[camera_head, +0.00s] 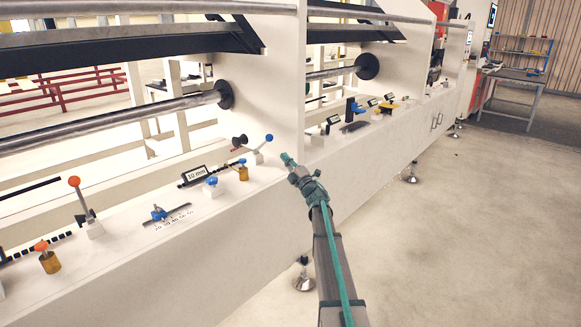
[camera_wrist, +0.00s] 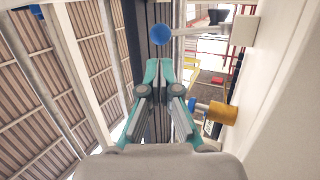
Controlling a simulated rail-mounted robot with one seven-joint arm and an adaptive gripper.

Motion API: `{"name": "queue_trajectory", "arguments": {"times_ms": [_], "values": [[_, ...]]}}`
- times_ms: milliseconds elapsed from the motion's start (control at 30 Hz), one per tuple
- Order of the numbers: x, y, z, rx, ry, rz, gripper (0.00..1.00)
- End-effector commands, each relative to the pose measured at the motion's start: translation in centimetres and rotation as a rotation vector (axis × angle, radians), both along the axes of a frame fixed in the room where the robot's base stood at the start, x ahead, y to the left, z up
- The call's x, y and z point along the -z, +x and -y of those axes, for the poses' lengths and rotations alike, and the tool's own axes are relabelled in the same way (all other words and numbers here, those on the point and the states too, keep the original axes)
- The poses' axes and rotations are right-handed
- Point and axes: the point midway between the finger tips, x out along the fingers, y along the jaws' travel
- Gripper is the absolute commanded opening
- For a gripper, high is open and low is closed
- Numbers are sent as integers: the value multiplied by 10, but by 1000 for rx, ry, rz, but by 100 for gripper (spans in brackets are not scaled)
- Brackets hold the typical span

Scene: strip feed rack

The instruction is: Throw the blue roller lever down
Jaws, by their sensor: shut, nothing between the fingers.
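The blue roller lever (camera_head: 263,144) stands on a small white block on the rack's front ledge, its blue ball up and tilted to the right. In the wrist view its blue ball (camera_wrist: 160,34) is just beyond my fingertips, and its pale rod runs right to the block. My gripper (camera_head: 288,158) has green fingers and is to the right of the lever, slightly lower in the picture. It also shows in the wrist view (camera_wrist: 158,68), with its fingers shut and empty. I see a small gap between the fingertips and the ball, with no clear contact.
A gold cylinder with a blue top (camera_head: 242,173), a blue knob (camera_head: 211,181) and a 10 mm display (camera_head: 196,174) sit left of the lever. An orange-ball lever (camera_head: 75,183) stands farther left. A white upright panel (camera_head: 285,80) rises behind. The floor at right is clear.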

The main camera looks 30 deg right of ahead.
Motion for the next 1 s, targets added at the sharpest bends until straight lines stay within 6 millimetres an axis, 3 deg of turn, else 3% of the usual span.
{"name": "queue_trajectory", "arguments": {"times_ms": [100, 400, 1000], "values": [[-10, 25, -4, -2, -1, 1, 0], [-29, 63, -12, 0, 1, 0, 0], [-36, 72, -16, -1, 1, -2, 0]]}}
